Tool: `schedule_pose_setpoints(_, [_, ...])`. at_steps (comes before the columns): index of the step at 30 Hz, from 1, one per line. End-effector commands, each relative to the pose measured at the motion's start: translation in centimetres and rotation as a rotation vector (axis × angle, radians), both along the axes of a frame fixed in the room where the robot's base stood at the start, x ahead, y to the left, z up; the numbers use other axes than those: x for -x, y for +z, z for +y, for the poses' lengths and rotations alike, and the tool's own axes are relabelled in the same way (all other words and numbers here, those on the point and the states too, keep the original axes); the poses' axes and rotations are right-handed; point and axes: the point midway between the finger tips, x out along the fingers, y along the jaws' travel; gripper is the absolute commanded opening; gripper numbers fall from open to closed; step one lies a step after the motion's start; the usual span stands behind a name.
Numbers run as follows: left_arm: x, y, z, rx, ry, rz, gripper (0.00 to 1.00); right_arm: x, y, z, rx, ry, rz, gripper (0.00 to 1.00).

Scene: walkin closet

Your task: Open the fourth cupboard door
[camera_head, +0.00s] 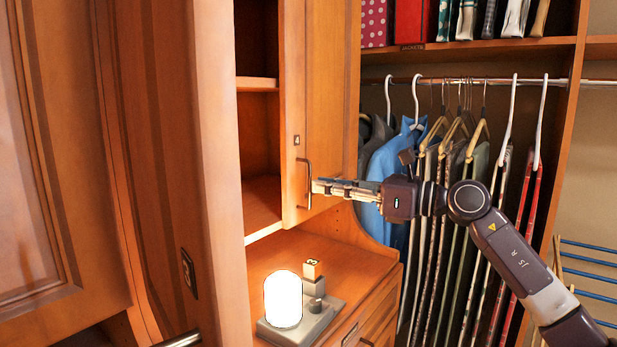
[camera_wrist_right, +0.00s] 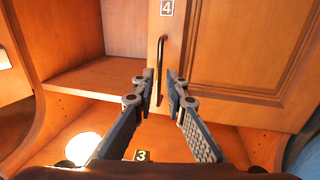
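The fourth cupboard door (camera_head: 333,95) is a wooden panel with a small "4" label and a dark vertical bar handle (camera_head: 305,184) near its left edge. It covers the right part of the cupboard and looks shut or nearly so. The door (camera_wrist_right: 245,50) and handle (camera_wrist_right: 162,60) also show in the right wrist view. My right gripper (camera_head: 316,186) is at the handle, its fingers pointing at it. In the wrist view its fingertips (camera_wrist_right: 160,77) are apart, with the handle between or just beyond them; I cannot tell whether they touch it. My left gripper is not in view.
Left of the door the cupboard's shelf compartment (camera_head: 262,205) is open and empty. Hanging clothes (camera_head: 455,200) are behind my right arm.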

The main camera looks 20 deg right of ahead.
Motion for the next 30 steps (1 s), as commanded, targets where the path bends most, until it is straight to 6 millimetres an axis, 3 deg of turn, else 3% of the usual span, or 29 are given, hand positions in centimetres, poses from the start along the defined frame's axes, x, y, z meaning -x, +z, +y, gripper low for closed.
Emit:
schedule_pose_setpoints(3, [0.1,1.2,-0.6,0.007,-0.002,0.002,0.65,-1.4,0.4,1.4,-0.003,0.003,0.000,0.12])
schedule_pose_setpoints(9, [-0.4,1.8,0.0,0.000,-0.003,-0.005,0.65,-2.7,0.2,2.5,-0.002,0.001,-0.001,0.12])
schedule_pose_setpoints(17, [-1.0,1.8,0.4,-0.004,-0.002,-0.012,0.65,-2.9,0.0,2.6,-0.001,0.001,0.000,0.12])
schedule_pose_setpoints(21, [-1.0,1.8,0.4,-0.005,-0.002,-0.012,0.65,-2.8,0.0,2.6,-0.001,0.001,0.000,0.00])
schedule_pose_setpoints(30, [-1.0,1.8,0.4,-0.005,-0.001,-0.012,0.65,-2.8,0.0,2.6,-0.002,0.001,-0.001,0.00])
